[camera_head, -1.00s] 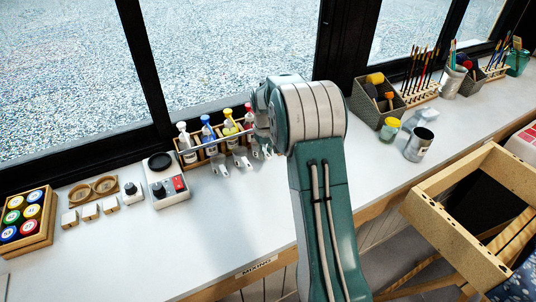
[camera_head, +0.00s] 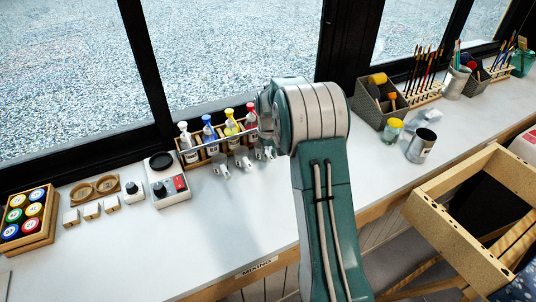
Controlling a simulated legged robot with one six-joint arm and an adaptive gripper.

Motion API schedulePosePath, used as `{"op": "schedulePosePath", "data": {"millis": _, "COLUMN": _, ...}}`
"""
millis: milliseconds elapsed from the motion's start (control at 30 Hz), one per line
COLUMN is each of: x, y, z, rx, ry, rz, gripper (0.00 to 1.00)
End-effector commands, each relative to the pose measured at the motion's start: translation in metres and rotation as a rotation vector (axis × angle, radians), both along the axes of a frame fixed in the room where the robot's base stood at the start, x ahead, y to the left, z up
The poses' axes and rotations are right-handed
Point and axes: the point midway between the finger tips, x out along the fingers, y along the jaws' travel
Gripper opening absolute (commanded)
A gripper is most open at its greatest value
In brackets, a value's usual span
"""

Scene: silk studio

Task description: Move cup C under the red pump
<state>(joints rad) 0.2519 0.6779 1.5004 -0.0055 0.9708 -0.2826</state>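A rack (camera_head: 203,154) of pump bottles stands by the window. The bottle with the red pump (camera_head: 251,112) is at its right end, partly hidden by my arm. Several small whitish cup-like pieces stand in front of the rack: one on the left (camera_head: 221,171), one in the middle (camera_head: 243,161) and at least one near my wrist (camera_head: 268,152). I cannot read letters on them, so I cannot tell which is cup C. My arm's raised elbow covers the area right of the red pump. My gripper is hidden behind the arm.
A white device with a dark round top (camera_head: 168,192), small white blocks (camera_head: 92,210) and a wooden box of colour jars (camera_head: 28,214) stand to the left. A metal can (camera_head: 420,147) and brush holders stand right. The counter front (camera_head: 235,225) is clear.

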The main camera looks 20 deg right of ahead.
Motion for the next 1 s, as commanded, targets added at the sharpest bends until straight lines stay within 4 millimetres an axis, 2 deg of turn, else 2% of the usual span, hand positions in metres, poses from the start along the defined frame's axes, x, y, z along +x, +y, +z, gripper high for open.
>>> {"op": "schedulePosePath", "data": {"millis": 367, "x": 0.0, "y": 0.0, "z": 0.001, "rx": 0.0, "ry": 0.0, "rz": 0.0, "gripper": 0.61}}
{"op": "schedulePosePath", "data": {"millis": 467, "x": 0.0, "y": 0.0, "z": 0.006, "rx": -0.001, "ry": -0.001, "rz": 0.0, "gripper": 0.61}}
{"op": "schedulePosePath", "data": {"millis": 567, "x": 0.001, "y": 0.0, "z": 0.021, "rx": -0.001, "ry": -0.003, "rz": 0.0, "gripper": 0.61}}
{"op": "schedulePosePath", "data": {"millis": 800, "x": 0.002, "y": 0.0, "z": 0.071, "rx": -0.001, "ry": -0.003, "rz": 0.0, "gripper": 0.61}}
{"op": "schedulePosePath", "data": {"millis": 1000, "x": 0.003, "y": -0.001, "z": 0.105, "rx": 0.0, "ry": -0.001, "rz": 0.0, "gripper": 0.61}}
